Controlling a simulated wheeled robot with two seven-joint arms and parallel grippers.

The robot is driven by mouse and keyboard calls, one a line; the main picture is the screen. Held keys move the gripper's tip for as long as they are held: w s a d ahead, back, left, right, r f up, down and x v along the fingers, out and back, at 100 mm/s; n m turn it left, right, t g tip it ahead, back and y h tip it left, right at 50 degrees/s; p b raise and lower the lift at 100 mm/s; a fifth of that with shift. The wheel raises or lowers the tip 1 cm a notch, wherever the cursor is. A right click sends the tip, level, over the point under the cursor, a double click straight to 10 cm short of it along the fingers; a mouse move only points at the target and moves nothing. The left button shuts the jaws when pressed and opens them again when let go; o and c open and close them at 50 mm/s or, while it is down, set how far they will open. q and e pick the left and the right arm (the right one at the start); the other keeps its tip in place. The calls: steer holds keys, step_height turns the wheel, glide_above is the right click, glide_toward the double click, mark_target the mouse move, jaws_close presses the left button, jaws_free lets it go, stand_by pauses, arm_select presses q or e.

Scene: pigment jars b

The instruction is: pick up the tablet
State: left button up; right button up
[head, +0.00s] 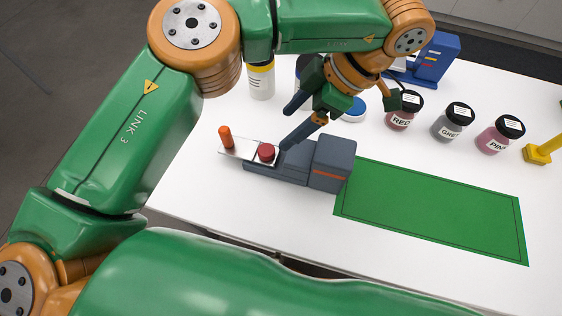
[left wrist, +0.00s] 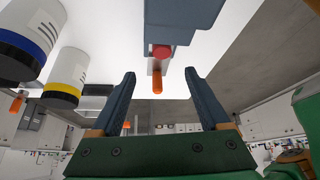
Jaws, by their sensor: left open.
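A short, round red piece (head: 266,153), which looks like the tablet, sits on the pale plate (head: 236,147) at the left end of a dark grey device (head: 315,160). An upright orange peg (head: 225,137) stands on the same plate. My left gripper (head: 284,130) is open and empty, just above and beyond the red piece, apart from it. In the left wrist view the red piece (left wrist: 160,51) shows beyond the open fingers (left wrist: 159,74), with the orange peg (left wrist: 157,84) between the fingertips in the picture. My right gripper is not in view.
A green mat (head: 440,210) lies right of the device. Jars labelled RED (head: 403,112), grey (head: 452,124) and pink (head: 500,137) stand behind it. A yellow-banded white bottle (head: 261,82), a blue machine (head: 432,58) and a yellow stand (head: 541,152) are also on the white table.

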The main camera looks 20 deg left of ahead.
mark_target(267, 150)
arm_select(q)
step_height(267, 150, down, 2)
steer(key=shift+s+f+b, duration=0.1)
steer(key=shift+f+b, duration=0.05)
steer(key=shift+b, duration=0.15)
steer(key=shift+s+a+f, duration=0.1)
steer(key=shift+a+f, duration=0.05)
steer(key=shift+f, duration=0.1)
steer(key=x, duration=0.2)
steer(key=p+x, duration=0.1)
steer(key=x, duration=0.2)
steer(key=shift+a, duration=0.45)
steer(key=shift+s+a+f, duration=0.1)
steer(key=shift+f, duration=0.2)
jaws_close()
